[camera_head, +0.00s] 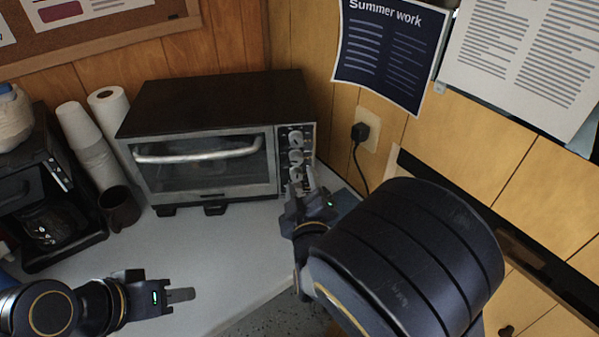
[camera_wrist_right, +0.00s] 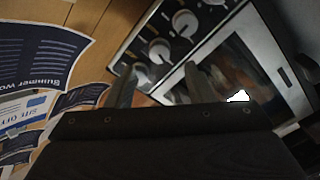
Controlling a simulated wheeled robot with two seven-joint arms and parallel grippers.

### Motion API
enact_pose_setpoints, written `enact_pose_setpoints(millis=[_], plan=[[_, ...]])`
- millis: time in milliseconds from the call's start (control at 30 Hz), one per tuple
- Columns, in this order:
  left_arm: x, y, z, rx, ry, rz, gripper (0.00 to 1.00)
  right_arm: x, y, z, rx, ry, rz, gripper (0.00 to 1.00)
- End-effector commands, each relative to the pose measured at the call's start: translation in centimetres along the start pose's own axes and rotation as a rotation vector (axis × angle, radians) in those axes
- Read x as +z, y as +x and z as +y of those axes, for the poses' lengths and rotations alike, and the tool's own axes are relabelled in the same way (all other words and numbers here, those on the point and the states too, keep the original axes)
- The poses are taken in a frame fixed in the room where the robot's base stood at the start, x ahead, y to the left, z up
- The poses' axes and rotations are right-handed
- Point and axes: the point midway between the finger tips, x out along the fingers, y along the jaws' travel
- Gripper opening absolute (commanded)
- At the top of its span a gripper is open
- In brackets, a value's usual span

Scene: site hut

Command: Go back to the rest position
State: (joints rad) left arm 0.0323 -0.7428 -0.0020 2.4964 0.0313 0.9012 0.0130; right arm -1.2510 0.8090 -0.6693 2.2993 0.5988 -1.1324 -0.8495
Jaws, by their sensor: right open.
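My right gripper (camera_head: 301,183) is in front of the toaster oven's control panel (camera_head: 296,160), close to its lower knobs. In the right wrist view its two fingers stand apart with nothing between them (camera_wrist_right: 157,82). I cannot tell whether a fingertip touches a knob. My left gripper (camera_head: 181,295) is low at the left of the head view, over the counter and away from other objects. Its fingers line up in this view, so its opening is hidden. No held object shows in it. The toaster oven (camera_head: 215,100) stands on the counter with its door shut.
A dark mug (camera_head: 120,208), stacked white cups (camera_head: 92,150), a paper roll (camera_head: 108,105) and a black coffee maker (camera_head: 45,185) stand left of the oven. A plugged socket (camera_head: 369,128) is on the wall. The counter (camera_head: 215,255) before the oven is clear.

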Motion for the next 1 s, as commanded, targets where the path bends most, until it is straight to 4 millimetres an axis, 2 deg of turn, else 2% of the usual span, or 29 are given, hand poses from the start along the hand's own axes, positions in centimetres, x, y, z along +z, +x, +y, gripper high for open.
enact_pose_setpoints(millis=[100, 200, 767, 867, 1000], plan=[[0.0, 0.0, 0.0, 0.0, 0.0, 0.0, 0.36, -0.1, -1.6, -0.1, -0.001, 0.001, 0.001, 0.48], [0.0, 0.1, 0.0, 0.0, 0.0, 0.0, 0.36, 0.0, -2.2, 0.0, 0.001, 0.0, 0.001, 0.48], [0.0, 0.0, 0.0, 0.0, 0.0, 0.0, 0.36, 0.1, -2.3, 0.1, -0.005, 0.011, -0.009, 0.48], [-0.2, -0.4, 0.2, 0.0, 0.0, 0.0, 0.36, 1.0, -2.1, 0.5, -0.049, 0.085, -0.062, 0.48], [-0.7, -1.3, 0.6, 0.0, 0.0, 0.0, 0.36, 3.2, -2.1, 1.6, -0.188, 0.327, -0.216, 0.48]])
